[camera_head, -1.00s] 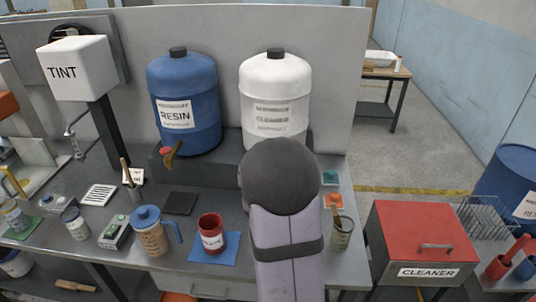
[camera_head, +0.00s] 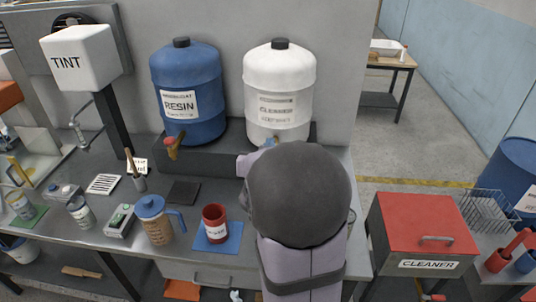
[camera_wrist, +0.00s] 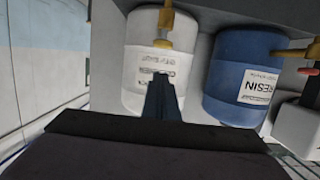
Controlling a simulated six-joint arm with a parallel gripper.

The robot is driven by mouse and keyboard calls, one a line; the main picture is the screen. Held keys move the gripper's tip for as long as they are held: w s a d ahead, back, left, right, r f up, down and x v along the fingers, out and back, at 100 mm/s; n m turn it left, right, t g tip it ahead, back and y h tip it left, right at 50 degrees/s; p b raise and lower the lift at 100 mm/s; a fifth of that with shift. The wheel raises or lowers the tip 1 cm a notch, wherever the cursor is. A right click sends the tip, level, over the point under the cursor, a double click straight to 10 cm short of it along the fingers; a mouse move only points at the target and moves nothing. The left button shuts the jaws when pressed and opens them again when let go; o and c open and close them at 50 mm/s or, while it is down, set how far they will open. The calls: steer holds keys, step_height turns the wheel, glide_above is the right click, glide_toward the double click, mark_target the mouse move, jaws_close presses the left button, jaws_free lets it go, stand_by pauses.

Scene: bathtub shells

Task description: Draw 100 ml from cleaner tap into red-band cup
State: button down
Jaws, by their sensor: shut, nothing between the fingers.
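The white cleaner drum (camera_head: 279,90) stands on the dark raised shelf against the wall. Its brass tap shows in the wrist view (camera_wrist: 163,43); in the head view my arm mostly covers the tap area, where a small blue piece shows. A red cup (camera_head: 214,222) with a white label stands upright on a blue mat (camera_head: 213,245). I cannot read its label or see its contents. My gripper (camera_wrist: 162,78) is shut and empty, in front of the cleaner drum near its tap; I cannot tell whether it touches. The head view hides the fingers behind my arm.
The blue resin drum (camera_head: 187,95) with its own tap (camera_head: 173,146) stands left of the cleaner drum. A blue-lidded jug (camera_head: 156,220) stands left of the red cup. A scale (camera_head: 121,221) and dark pad (camera_head: 184,192) lie nearby. A red-lidded cleaner bin (camera_head: 424,222) stands right.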

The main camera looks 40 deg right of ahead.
steer(key=shift+v, duration=2.55)
steer(key=shift+r, duration=0.1)
steer(key=s+a+f+n+g+y, duration=0.1)
steer(key=s+a+f+g+y, duration=0.15)
steer(key=a+f+y, duration=0.7)
steer(key=s+a+f+n+g, duration=0.4)
steer(key=s+a, duration=0.2)
steer(key=a, duration=0.2)
steer(key=s+a+f+n+g+y, duration=0.1)
steer(key=s+a+f+n+g, duration=0.3)
steer(key=s+a, duration=0.3)
steer(key=shift+s+a+f, duration=0.35)
steer(key=shift+a+f, duration=0.2)
steer(key=shift+f, duration=0.15)
